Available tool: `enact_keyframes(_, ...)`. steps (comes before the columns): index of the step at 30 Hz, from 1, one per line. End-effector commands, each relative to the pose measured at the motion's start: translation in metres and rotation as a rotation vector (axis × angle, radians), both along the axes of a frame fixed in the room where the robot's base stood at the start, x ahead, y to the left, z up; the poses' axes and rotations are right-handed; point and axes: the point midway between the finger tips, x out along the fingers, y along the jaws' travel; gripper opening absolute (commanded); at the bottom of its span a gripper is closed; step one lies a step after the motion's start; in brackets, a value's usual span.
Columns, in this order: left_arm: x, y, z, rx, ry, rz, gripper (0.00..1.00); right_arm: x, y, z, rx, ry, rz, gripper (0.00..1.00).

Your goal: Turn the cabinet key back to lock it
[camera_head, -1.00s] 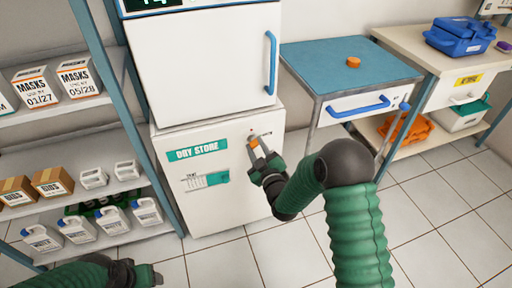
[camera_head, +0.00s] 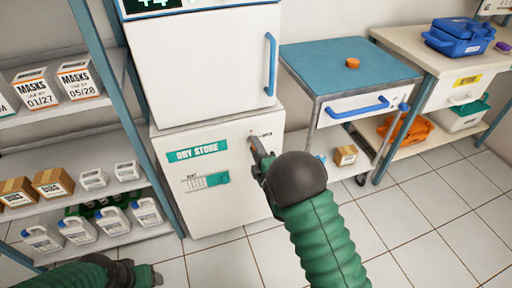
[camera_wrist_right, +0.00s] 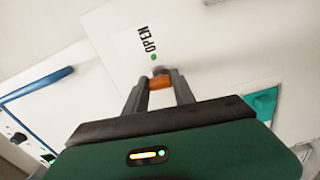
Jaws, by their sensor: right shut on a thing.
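The cabinet is the white DRY STORE unit (camera_head: 220,205), and its door looks closed. My right gripper (camera_head: 257,148) is at its upper right front, and my wrist hides most of that spot in the head view. In the right wrist view the gripper (camera_wrist_right: 158,88) is shut on the orange key (camera_wrist_right: 160,82), which sits between the fingers against the white panel.
A shelf rack (camera_head: 105,180) with boxes and bottles stands left of the cabinet. A blue-topped cart (camera_head: 345,60) with an orange disc (camera_head: 352,63) stands to the right. A small brown box (camera_head: 345,155) is on the cart's lower level. The tiled floor in front is open.

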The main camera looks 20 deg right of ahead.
Motion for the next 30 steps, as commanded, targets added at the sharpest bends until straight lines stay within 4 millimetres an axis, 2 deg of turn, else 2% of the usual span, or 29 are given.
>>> enact_keyframes(9,0.0,0.0,0.0016,0.0,0.0,0.0,0.67,-0.0007,0.0033,-0.0034,-0.105,0.004,0.007,0.0)
enact_keyframes(24,-0.0001,0.0,0.0015,0.0,0.0,0.0,0.67,-0.0008,0.0039,-0.0047,-0.121,0.005,0.009,0.0)
enact_keyframes(25,-0.0001,0.0,0.0015,0.0,0.0,0.0,0.67,-0.0008,0.0039,-0.0047,-0.121,0.005,0.009,0.35)
enact_keyframes(29,0.0,0.0,0.0016,0.0,0.0,0.0,0.67,-0.0008,0.0031,-0.0037,-0.121,0.003,0.007,0.52)
enact_keyframes(30,0.0,0.0,0.0016,0.0,0.0,0.0,0.67,-0.0008,0.0027,-0.0032,-0.121,0.002,0.006,0.53)
